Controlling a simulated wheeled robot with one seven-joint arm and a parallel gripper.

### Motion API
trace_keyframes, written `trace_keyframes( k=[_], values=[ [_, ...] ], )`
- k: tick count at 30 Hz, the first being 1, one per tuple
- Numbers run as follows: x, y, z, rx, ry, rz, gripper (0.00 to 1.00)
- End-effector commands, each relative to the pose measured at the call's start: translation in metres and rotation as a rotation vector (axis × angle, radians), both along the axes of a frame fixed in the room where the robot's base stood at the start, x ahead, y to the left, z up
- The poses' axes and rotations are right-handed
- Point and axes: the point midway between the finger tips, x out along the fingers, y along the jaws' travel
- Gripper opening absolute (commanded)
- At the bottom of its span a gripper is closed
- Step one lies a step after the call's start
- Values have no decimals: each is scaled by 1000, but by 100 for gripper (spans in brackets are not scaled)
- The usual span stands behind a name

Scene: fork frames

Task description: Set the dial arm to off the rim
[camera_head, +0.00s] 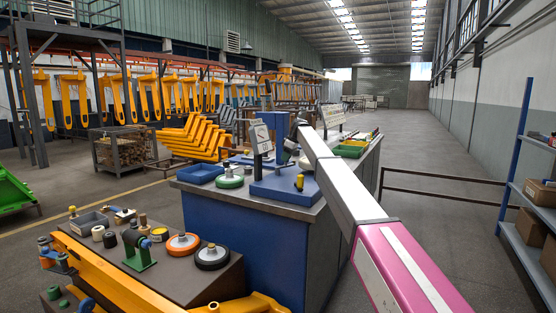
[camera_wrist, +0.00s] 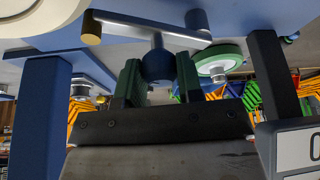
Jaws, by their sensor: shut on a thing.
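My gripper (camera_wrist: 158,75) shows in the wrist view with two green fingers, one on each side of a rounded blue knob (camera_wrist: 157,62), shut on it. A short stem joins the knob to a grey dial arm (camera_wrist: 135,28) with a brass-coloured tip at its left end and a blue post at its right. A wheel with a green rim (camera_wrist: 219,58) is right of the knob; the tip is apart from it in this view. In the head view, a green-rimmed wheel (camera_head: 229,182) and a dial panel (camera_head: 261,138) stand on the bench; my arm hides the gripper's grasp.
The blue workbench (camera_head: 240,235) also bears a blue tray (camera_head: 200,173) and a blue block (camera_head: 280,192) with a yellow-topped post. A brown-topped stand (camera_head: 170,275) with wheels and small parts is at the front left.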

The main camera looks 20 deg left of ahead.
Motion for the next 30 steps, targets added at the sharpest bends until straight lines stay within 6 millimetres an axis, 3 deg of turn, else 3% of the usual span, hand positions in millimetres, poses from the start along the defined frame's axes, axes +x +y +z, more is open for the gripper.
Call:
trace_keyframes(
  k=[3,15,30],
  values=[
    [13,-3,1,-1,-2,86,0],
    [18,12,1,-1,-3,373,0],
    [18,19,1,0,-6,498,0]
  ],
)
